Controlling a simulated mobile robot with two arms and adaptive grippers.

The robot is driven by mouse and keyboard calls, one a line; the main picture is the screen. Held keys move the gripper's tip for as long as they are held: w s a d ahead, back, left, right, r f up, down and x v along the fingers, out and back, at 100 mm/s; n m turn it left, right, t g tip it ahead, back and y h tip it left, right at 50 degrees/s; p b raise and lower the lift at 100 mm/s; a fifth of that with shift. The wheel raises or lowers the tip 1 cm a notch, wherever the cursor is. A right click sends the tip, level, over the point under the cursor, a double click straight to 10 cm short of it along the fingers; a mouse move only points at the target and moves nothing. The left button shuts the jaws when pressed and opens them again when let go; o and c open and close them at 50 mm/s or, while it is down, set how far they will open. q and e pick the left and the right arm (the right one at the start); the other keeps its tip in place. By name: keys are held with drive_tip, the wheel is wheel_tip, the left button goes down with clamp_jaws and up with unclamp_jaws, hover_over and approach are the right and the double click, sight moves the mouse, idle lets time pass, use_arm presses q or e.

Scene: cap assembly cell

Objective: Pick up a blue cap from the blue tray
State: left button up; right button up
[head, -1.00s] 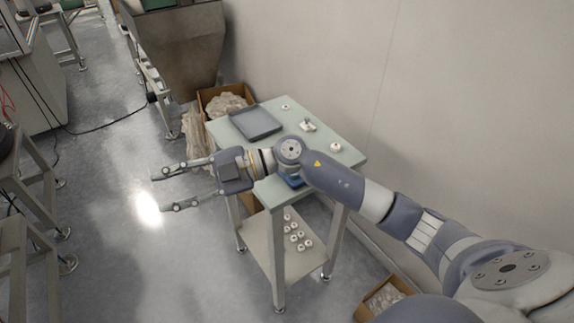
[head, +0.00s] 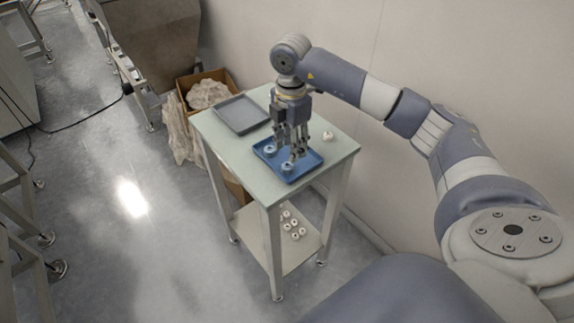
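The blue tray (head: 308,165) lies on the near part of the small table's pale green top. Two light blue caps show in it: one cap (head: 270,149) towards the left and one cap (head: 287,166) nearer the front. My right gripper (head: 295,154) points straight down over the tray, with its fingertips low and close to the caps. Its fingers overlap in this view, so whether they are spread or closed, or touch a cap, is unclear. The fingers hide part of the tray. My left gripper is not in view.
A grey tray (head: 241,115) lies at the table's far left and looks empty. A white piece (head: 328,135) stands near the table's right edge. Several white pieces (head: 292,226) lie on the lower shelf. A cardboard box (head: 207,92) stands behind the table, and the wall runs along the right.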

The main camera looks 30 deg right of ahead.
sight(288, 164)
drive_tip(key=f, duration=0.2)
drive_tip(key=f+p, duration=0.1)
drive_tip(key=f, duration=0.2)
drive_tip(key=shift+w+a+f+p, duration=0.1)
drive_tip(key=shift+a+f+p, duration=0.25)
drive_tip(key=shift+f, duration=0.35)
drive_tip(key=c, duration=0.4)
